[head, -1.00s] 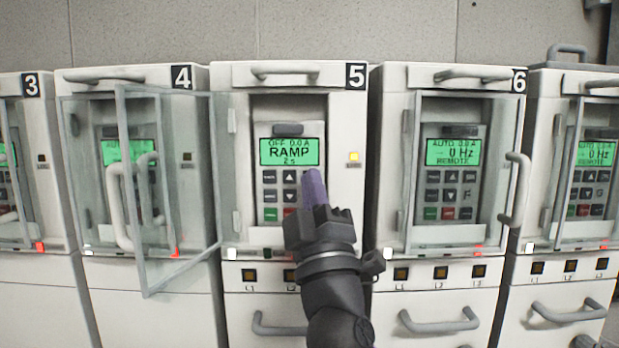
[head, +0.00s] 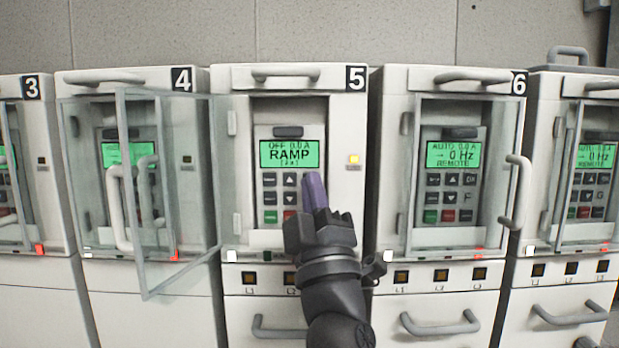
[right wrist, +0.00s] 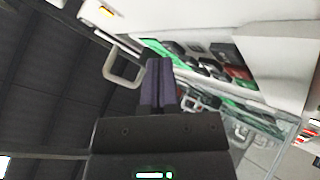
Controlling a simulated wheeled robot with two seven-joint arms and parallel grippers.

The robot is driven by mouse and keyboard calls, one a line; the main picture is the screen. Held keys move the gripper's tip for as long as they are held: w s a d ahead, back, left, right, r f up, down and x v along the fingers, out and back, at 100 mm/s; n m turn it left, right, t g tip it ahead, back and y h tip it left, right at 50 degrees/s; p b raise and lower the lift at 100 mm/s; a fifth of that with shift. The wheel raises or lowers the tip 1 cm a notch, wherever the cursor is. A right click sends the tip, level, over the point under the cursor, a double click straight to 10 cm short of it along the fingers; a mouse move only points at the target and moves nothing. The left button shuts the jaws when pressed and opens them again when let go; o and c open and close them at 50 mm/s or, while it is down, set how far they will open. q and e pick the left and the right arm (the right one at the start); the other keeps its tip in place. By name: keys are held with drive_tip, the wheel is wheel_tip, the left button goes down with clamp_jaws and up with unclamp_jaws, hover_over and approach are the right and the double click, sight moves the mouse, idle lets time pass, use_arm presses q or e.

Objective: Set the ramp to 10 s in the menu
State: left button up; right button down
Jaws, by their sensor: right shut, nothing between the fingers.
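Drive 5 has its clear door (head: 165,195) swung open to the left, with its keypad panel (head: 279,200) uncovered. Its green display (head: 289,153) reads "OFF 0.0 A", "RAMP" and a bracketed value that looks like 2 s. My right gripper (head: 316,185) is shut and empty. Its purple fingertips are at the right side of the keypad and hide the right column of keys. The right wrist view shows the shut fingers (right wrist: 160,85) in front of the keypad (right wrist: 215,65); contact with a key cannot be told. My left gripper is out of view.
The open door and its handle stick out in front of drive 4 (head: 135,75). Drive 6 (head: 450,75) to the right has its clear door shut, with a protruding handle (head: 516,190). An amber lamp (head: 354,159) is lit on drive 5.

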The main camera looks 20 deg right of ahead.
drive_tip(key=shift+s+a, duration=0.1)
drive_tip(key=shift+s, duration=0.3)
drive_tip(key=s, duration=0.2)
drive_tip(key=s+a+p, duration=0.1)
drive_tip(key=s, duration=0.1)
drive_tip(key=shift+s+a+p, duration=0.2)
drive_tip(key=shift+s+p, duration=0.1)
drive_tip(key=shift+s, duration=0.1)
idle(3.5)
